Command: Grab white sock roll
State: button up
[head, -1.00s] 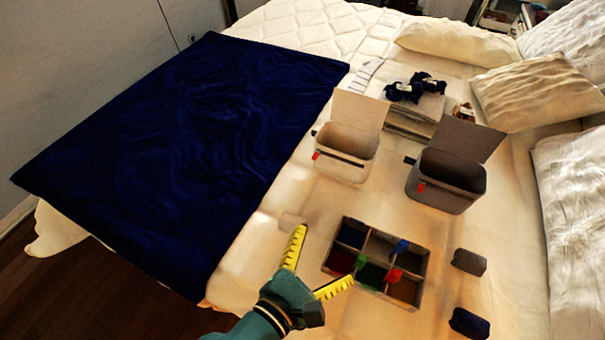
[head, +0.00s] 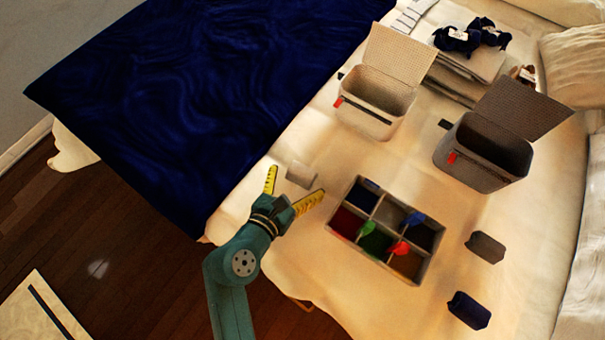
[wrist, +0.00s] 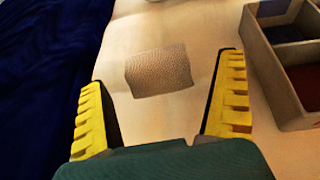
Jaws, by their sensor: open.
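The white sock roll (head: 301,174) lies on the bed sheet, left of the divided box, and looks pale beige. In the wrist view the sock roll (wrist: 158,71) is a knitted block just beyond and between my fingertips. My gripper (head: 294,190) is open, its yellow toothed fingers spread on either side, pointing at the roll. In the wrist view my gripper (wrist: 163,70) has nothing between its fingers. I cannot tell its height above the sheet.
The divided box (head: 335,228) with coloured items stands close right of my gripper. A grey roll (head: 486,246) and a navy roll (head: 468,310) lie farther right. A beige open bin (head: 370,112) and a grey open bin (head: 480,165) stand behind. A navy blanket (head: 200,100) covers the left.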

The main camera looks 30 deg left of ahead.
aim_at(306, 168)
jog(key=b+x, duration=0.3)
jog(key=x, duration=0.2)
jog(key=shift+w+a+f, duration=0.1)
jog(key=shift+w, duration=0.3)
jog(key=shift+s, duration=0.1)
jog(key=c, duration=1)
